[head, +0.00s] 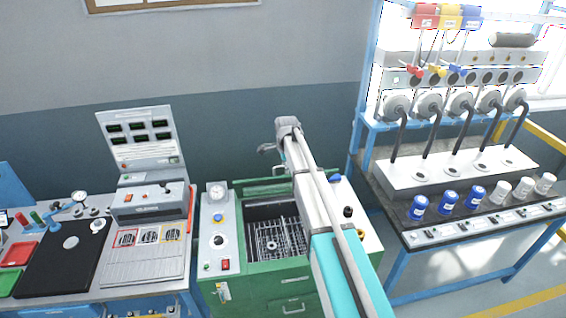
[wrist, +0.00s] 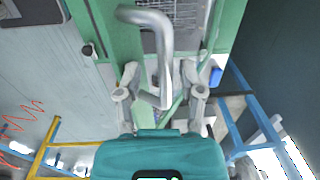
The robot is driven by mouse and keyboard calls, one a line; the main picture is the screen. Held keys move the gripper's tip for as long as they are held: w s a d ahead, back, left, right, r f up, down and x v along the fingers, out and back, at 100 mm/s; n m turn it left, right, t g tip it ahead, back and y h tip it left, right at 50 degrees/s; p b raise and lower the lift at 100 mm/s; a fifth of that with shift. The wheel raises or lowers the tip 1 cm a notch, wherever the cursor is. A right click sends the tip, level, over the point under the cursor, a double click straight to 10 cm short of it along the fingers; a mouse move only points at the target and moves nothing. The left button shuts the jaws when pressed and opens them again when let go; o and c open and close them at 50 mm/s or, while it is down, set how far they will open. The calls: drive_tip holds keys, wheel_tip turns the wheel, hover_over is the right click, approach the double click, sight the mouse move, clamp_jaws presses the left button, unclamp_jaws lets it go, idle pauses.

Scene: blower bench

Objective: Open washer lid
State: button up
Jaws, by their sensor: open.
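The green washer (head: 285,272) stands in the middle of the head view. Its basin with a wire rack (head: 272,235) shows uncovered. The green lid (head: 262,186) appears raised at the back of the basin, seen nearly edge-on. In the wrist view, a bent grey lid handle (wrist: 158,45) reaches down between the fingers, and part of the wire rack (wrist: 172,12) shows beyond it. My gripper (wrist: 160,92) is open, with one finger on each side of the handle; contact cannot be told. In the head view my arm hides part of the washer and the fingers.
A bench with a control panel (head: 145,140) and a black mat (head: 62,258) stands at the left. At the right, a blue-framed bench holds blue jars (head: 447,205), white jars (head: 524,188) and several hoses. A dark wall (head: 250,130) is close behind the washer.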

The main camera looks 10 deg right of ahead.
drive_tip(key=shift+s+f+b, duration=0.55)
drive_tip(key=shift+s+f, duration=0.25)
drive_tip(key=shift+s, duration=0.35)
